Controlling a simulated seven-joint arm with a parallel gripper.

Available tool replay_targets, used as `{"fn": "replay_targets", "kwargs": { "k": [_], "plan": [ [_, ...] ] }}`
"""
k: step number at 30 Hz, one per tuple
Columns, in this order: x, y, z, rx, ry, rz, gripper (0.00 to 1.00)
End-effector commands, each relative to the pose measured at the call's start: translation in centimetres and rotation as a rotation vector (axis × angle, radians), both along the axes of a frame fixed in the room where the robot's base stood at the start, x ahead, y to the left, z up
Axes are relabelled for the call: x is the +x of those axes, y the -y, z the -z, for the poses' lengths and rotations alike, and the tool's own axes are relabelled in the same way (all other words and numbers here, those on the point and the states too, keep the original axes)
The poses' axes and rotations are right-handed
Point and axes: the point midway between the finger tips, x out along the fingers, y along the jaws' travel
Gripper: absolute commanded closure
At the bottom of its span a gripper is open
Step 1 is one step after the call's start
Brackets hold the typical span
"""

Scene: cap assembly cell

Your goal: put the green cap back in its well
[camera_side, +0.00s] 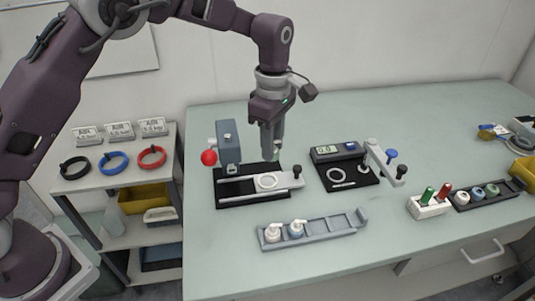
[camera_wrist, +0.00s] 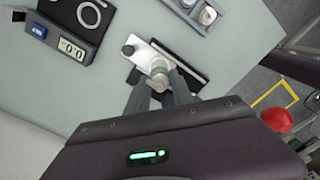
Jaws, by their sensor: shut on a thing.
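My gripper (camera_side: 272,152) points down over the press fixture in the side view. In the wrist view its two fingers (camera_wrist: 161,80) are shut on a small pale, greenish cap (camera_wrist: 160,70), partly hidden by the fingers. In the side view the cap is hard to make out between the fingers. It is above the fixture's silver slide plate (camera_side: 238,187); I cannot tell whether it touches it. A black tray (camera_side: 510,188) at the right of the table holds several small caps (camera_side: 477,192), with an open space at its right end.
The press (camera_side: 228,145) with a red ball knob (camera_side: 209,158) stands just left of my gripper. A gauge station (camera_side: 338,152) with a lever stands to the right. A grey tray (camera_side: 340,225) with two pump heads lies in front. A marker block (camera_side: 428,207) stands beside the black tray.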

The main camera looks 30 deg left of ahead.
Motion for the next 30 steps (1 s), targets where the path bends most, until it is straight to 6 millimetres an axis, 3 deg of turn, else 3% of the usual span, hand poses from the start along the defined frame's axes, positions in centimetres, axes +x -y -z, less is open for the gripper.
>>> {"fn": "replay_targets", "kwargs": {
  "k": [9, 12, 17, 30],
  "plan": [
    [-2.7, 11.7, 2.4, 0.009, -0.007, -0.241, 0.88],
    [-3.5, 14.0, 2.6, 0.006, 0.001, -0.286, 0.88],
    [-4.0, 15.1, 3.3, 0.003, 0.003, -0.308, 0.88],
    [-3.9, 15.0, 8.7, 0.003, 0.003, -0.308, 0.89]
  ]
}}
